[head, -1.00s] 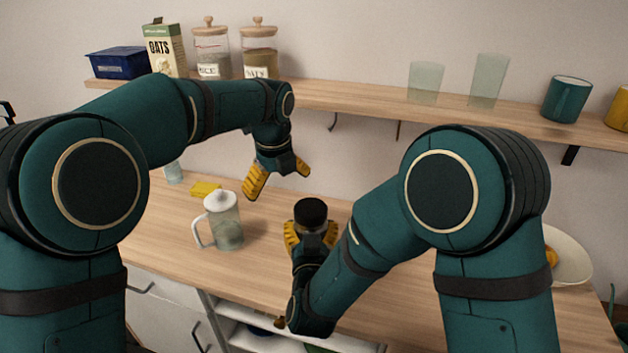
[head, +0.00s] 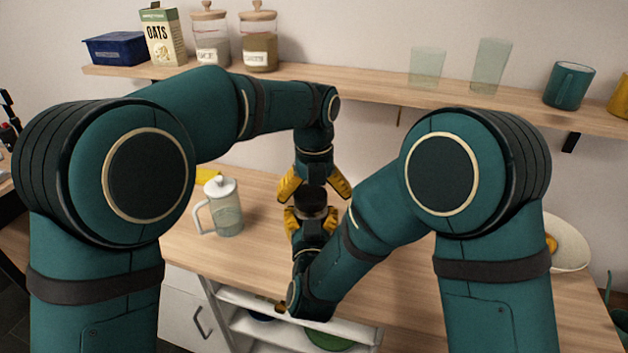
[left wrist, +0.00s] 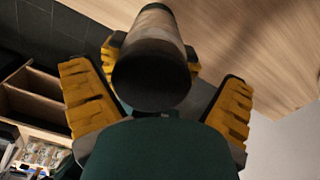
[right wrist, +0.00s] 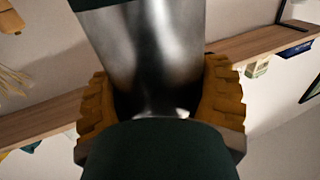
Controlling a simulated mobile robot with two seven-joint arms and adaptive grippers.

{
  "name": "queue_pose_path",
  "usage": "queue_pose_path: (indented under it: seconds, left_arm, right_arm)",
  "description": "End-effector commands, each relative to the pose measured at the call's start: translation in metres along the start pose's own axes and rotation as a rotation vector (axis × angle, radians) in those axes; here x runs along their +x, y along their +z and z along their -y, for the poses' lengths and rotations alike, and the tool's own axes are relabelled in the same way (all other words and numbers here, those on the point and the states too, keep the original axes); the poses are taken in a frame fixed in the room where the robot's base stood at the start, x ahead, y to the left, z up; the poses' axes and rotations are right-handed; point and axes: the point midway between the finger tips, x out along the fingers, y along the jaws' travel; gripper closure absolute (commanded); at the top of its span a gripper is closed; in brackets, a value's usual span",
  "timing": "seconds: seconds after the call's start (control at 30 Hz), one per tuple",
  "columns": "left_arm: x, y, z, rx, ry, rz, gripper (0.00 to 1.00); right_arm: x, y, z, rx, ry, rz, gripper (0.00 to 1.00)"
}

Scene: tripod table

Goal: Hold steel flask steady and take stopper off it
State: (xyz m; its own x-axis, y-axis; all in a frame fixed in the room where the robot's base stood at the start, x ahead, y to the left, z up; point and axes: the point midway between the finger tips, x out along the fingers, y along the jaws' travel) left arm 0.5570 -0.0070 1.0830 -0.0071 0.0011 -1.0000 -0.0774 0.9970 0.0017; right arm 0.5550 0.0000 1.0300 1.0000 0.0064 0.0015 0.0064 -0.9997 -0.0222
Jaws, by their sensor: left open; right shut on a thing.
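The steel flask (right wrist: 160,60) is upright, with its shiny body between the yellow fingers of my right gripper (right wrist: 165,105), which is shut on it. In the head view my right gripper (head: 308,226) holds it over the counter. The dark stopper (head: 311,197) tops the flask; its round end (left wrist: 150,85) faces the left wrist camera. My left gripper (head: 314,190) is open just above, pointing down, with its yellow fingers on both sides of the stopper. In the left wrist view the fingers (left wrist: 160,100) stand apart from it.
A lidded glass jug (head: 223,208) stands on the counter (head: 255,235) left of the grippers. A plate (head: 568,245) lies at the right. The wall shelf (head: 370,95) behind carries jars, an oats box (head: 164,38), glasses and a teal mug (head: 569,85).

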Motion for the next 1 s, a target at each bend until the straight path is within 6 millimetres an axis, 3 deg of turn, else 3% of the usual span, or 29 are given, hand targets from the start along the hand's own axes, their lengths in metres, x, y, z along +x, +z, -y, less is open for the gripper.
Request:
queue_pose_path:
  seconds: [0.4, 0.43, 0.63, 1.0]
  left_arm:
    - [0.0104, 0.0, -0.0001, -0.001, -0.001, 0.001, 0.01]
    - [0.0104, 0.0, -0.0001, -0.001, -0.001, 0.001, 0.05]
    - [0.0103, -0.0002, 0.0006, 0.0, -0.001, 0.001, 0.73]
    - [0.0101, -0.0009, 0.0032, -0.057, -0.005, 0.002, 0.74]
  right_arm:
    - [0.0002, -0.0009, 0.0002, 0.001, 0.0, -0.002, 1.0]
    - [0.0002, -0.0009, 0.0002, 0.001, 0.0, -0.002, 1.0]
    - [0.0, -0.0012, 0.0012, 0.001, -0.003, -0.003, 1.0]
    - [-0.0006, -0.0021, 0.0042, 0.002, -0.01, -0.005, 1.0]
